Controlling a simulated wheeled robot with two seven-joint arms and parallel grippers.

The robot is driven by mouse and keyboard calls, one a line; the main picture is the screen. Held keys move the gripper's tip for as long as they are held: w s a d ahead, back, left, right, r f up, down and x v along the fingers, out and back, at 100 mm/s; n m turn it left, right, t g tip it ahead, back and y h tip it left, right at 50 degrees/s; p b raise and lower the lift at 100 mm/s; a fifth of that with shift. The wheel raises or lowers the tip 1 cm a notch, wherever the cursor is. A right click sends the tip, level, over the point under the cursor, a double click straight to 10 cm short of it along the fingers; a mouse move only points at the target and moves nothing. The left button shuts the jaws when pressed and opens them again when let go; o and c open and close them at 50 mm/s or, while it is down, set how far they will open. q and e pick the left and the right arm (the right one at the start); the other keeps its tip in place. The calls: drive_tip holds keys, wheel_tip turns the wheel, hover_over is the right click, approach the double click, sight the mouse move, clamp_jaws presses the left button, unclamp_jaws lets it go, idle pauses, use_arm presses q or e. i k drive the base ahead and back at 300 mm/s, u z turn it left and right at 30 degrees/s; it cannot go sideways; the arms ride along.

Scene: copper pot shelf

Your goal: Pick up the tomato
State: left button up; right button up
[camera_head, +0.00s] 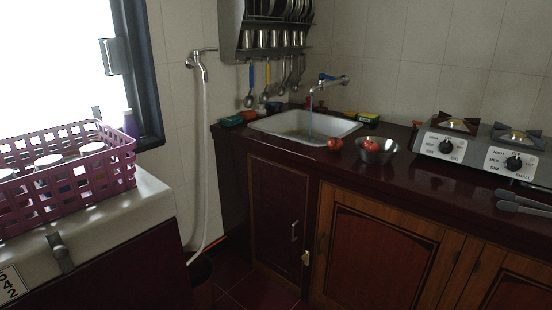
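One red tomato (335,144) sits on the dark red counter, just in front of the sink's right front edge. Another red tomato (370,147) shows inside a metal bowl (377,157) to its right.
A white sink (290,128) with a wall tap (334,79) lies behind the tomatoes. Wooden cabinets (375,250) are below the counter (430,178). A pink basket (65,185) stands at left.

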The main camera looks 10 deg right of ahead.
sight(335, 144)
drive_tip(key=z, duration=0.7)
drive_tip(key=i, duration=0.45)
drive_tip(key=z, duration=0.55)
drive_tip(key=i, duration=0.9)
drive_tip(key=u, duration=0.3)
